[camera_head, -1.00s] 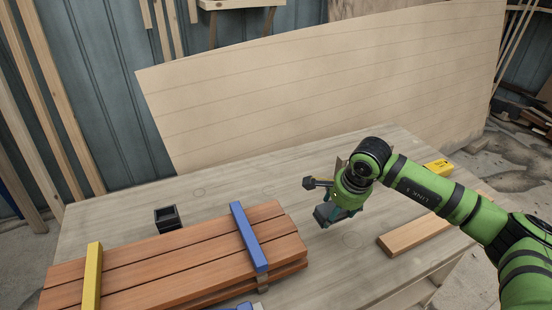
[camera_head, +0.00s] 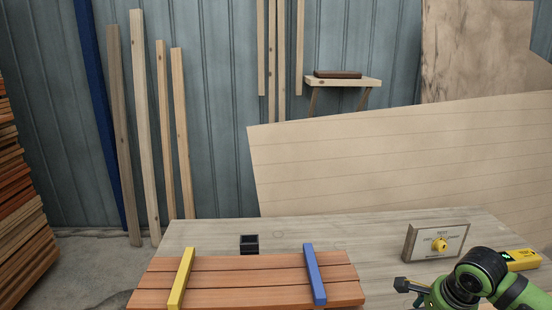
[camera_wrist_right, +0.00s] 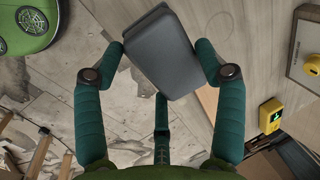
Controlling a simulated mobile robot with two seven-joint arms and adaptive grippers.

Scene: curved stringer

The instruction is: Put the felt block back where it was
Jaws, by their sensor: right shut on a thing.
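The felt block (camera_wrist_right: 165,60) is a dark grey block with rounded edges, seen in the right wrist view. My right gripper (camera_wrist_right: 160,48) is shut on it, with a green finger at each side. The block is tilted in the picture and lies over the table's edge and the floor behind it. In the head view, only the wrist part of my right arm shows at the bottom right; its fingertips and the block are out of frame. My left gripper is not in view.
On the table (camera_head: 385,240) are reddish planks (camera_head: 245,285) with a yellow clamp (camera_head: 181,279) and a blue clamp (camera_head: 314,274), a small black open box (camera_head: 249,244), a panel with a yellow knob (camera_head: 435,242) and a yellow device (camera_head: 520,259). A wall shelf (camera_head: 343,82) holds a brown block (camera_head: 337,74).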

